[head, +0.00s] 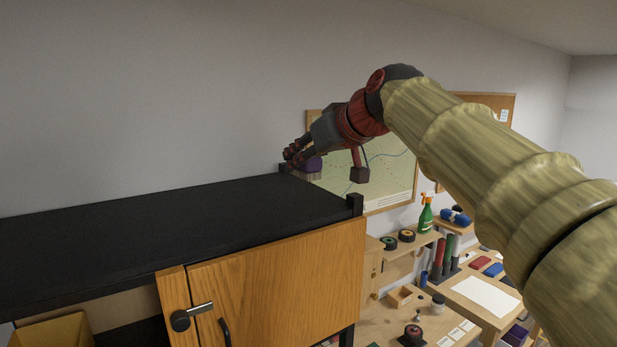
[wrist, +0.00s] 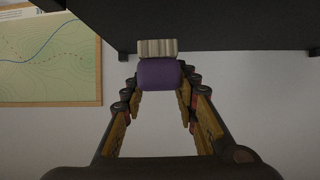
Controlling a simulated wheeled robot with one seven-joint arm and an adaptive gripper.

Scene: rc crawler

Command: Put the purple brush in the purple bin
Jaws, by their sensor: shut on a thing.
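My gripper (head: 294,156) is shut on the purple brush (wrist: 159,74), which has a purple body and a pale bristle block. In the wrist view the purple body sits between my fingertips (wrist: 160,90), with the bristles on the far side. In the head view the brush (head: 312,164) shows partly behind my fingers, near the back right corner of the black cabinet top. I cannot tell whether it touches the cabinet.
The black cabinet top (head: 170,225) looks bare, with raised corner posts (head: 355,204). A wooden door (head: 280,290) with a handle is below it. A map board (head: 385,180) hangs on the wall behind. Workbenches with a green spray bottle (head: 425,217) and tools stand at the right.

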